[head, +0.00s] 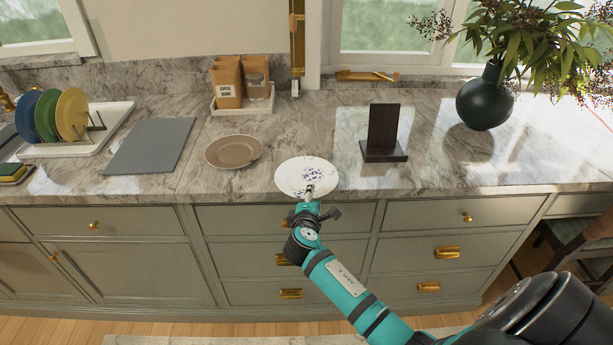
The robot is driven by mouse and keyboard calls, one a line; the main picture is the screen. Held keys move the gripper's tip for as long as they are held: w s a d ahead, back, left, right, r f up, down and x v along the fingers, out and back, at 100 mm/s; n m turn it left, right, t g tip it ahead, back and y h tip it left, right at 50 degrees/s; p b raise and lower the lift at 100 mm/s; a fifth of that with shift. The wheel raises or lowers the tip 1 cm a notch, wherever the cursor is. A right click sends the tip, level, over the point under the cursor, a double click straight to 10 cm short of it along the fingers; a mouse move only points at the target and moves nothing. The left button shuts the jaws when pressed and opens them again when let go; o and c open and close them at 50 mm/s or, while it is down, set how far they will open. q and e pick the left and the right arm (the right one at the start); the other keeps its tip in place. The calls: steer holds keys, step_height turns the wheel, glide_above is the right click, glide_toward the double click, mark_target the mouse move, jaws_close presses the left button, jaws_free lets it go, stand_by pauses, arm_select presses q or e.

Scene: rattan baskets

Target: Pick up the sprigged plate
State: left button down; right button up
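The sprigged plate (292,173) is white with a small blue pattern and lies near the counter's front edge, in the middle of the head view. My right gripper (309,191) is at the plate's front rim, over its lower right part. It overlaps the rim in the picture. The fingers are small and partly hidden by the wrist, so I cannot tell whether they are open or shut, or whether they touch the plate. My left gripper is not in view.
A brown plate (233,151) lies just left of the sprigged plate. A dark stand (383,135) is to the right, and a dark vase (484,100) beyond it. A grey mat (150,146) and a white tray (112,117) with several coloured plates are at left. Drawers lie below the counter edge.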

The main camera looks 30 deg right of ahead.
mark_target(307, 178)
steer(key=shift+x, duration=1.15)
steer(key=shift+a, duration=0.1)
jaws_close()
